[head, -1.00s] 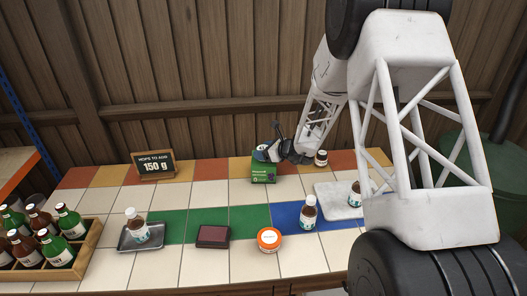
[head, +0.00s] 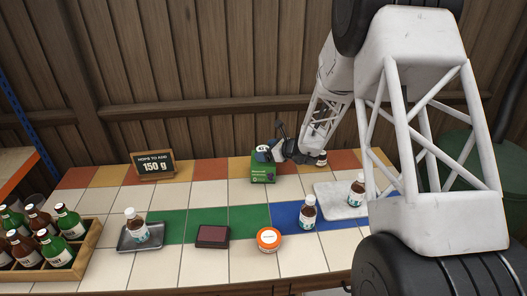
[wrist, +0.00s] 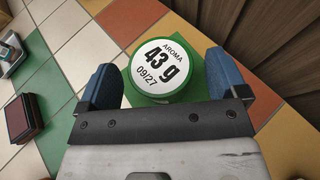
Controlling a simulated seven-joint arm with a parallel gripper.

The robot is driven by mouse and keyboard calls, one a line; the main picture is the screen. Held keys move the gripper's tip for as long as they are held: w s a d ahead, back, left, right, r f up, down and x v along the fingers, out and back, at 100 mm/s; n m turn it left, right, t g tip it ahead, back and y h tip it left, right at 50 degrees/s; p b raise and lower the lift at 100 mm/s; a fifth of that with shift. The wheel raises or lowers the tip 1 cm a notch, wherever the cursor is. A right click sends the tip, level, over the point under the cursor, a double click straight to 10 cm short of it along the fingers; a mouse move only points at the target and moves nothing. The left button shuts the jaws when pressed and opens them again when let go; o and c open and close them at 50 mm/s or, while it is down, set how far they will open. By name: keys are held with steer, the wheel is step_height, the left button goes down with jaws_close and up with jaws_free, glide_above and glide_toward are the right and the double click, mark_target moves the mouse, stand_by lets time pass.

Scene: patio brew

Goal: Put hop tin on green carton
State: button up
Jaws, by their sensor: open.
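The hop tin shows in the wrist view (wrist: 160,68) as a round white lid with a green rim, reading "AROMA 43 g 09/27". In the head view, its pale top (head: 262,148) shows on the green carton (head: 263,174), partly hidden by my gripper. The tin's base is hidden.
A small brown jar (head: 322,159) stands close to the right of my gripper. A sign (head: 154,165) is further left. A bottle crate (head: 88,243) is at far left.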

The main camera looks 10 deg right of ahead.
steer(key=v, duration=1)
steer(key=shift+r, duration=0.1)
stand_by(0.4)
steer(key=s+a+r+n+g+h, duration=0.1)
steer(key=s+a+r+n+g, duration=0.2)
steer(key=s+r+n, duration=0.6)
steer(key=s+a+r+n+g+h, duration=0.25)
steer(key=s+r+n, duration=0.2)
steer(key=s, duration=0.85)
steer(key=s+d+r+n+h, duration=0.1)
steer(key=s+n, duration=0.3)
steer(key=s, duration=0.4)
steer(key=s+d+r+n+h, duration=0.2)
steer(key=s+r+n+h, duration=0.1)
steer(key=s, duration=0.5)
steer(key=s+d+r+n+h, duration=0.2)
steer(key=s+n, duration=0.3)
steer(key=s, duration=0.4)
steer(key=shift+d+r+h, duration=0.15)
steer(key=shift+r+h, duration=0.15)
steer(key=shift+h, duration=0.45)
